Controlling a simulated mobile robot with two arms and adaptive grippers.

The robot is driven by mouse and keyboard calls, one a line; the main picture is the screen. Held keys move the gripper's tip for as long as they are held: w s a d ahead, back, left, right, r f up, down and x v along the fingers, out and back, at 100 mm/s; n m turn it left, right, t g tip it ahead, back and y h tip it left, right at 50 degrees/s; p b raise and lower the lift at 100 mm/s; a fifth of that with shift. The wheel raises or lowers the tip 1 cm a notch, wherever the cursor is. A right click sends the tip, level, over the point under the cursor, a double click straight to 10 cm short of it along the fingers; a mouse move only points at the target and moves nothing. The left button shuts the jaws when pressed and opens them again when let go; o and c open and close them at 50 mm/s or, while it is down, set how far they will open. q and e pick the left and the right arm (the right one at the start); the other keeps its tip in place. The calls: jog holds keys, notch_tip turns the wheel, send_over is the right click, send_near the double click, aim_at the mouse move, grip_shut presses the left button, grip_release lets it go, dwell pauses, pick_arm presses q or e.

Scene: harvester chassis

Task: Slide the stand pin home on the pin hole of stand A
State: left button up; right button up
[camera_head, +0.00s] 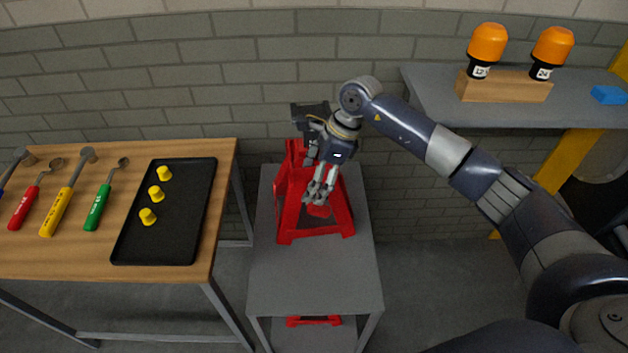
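A red stand (345,212), the only full stand in view, is upright on the grey cart. My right gripper (317,200) points down in front of the stand's frame. A small rounded red piece (319,211) shows right at its fingertips. I cannot tell whether this is the stand pin or part of the stand, nor whether the fingers are closed on it. The pin hole is hidden or too small to make out. My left gripper is not in view.
The grey cart (314,285) has bare top in front of the stand. A wooden table (228,165) at left holds a black tray (185,225) with yellow plugs, plus several tools. A grey shelf (440,100) at right carries two orange-capped items (487,45) in a wooden block.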

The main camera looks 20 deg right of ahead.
jog(key=shift+w+d+r, duration=0.1)
jog(key=shift+w+r, duration=0.05)
jog(key=v, duration=1.1)
jog(key=shift+r, duration=0.4)
jog(key=shift+d+f, duration=0.1)
